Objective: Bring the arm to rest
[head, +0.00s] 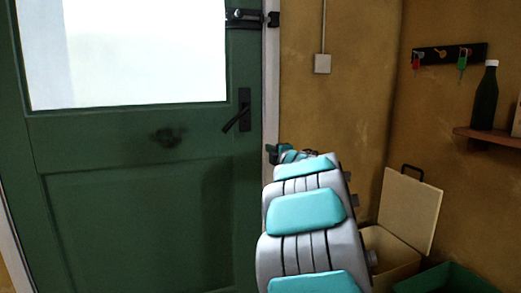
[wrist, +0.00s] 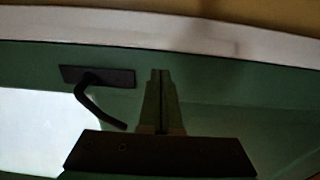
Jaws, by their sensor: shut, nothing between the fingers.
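My gripper (wrist: 160,75) shows in the wrist view with its two fingers together and nothing between them. It points toward the door frame, beside the black door handle (wrist: 105,105). In the head view my arm reaches forward at the lower middle, and my gripper (head: 270,150) is small and partly hidden at its far end. The green door (head: 130,190) with its bright window stands to the left of the arm. The door handle (head: 240,112) is left of and above my gripper and looks apart from it.
A black bolt (head: 245,17) sits high on the door. To the right are an open box with a raised lid (head: 410,209), a green crate (head: 445,280), a shelf (head: 490,136) with a dark bottle (head: 485,98), and a key rack (head: 449,52). A switch (head: 322,64) is on the wall.

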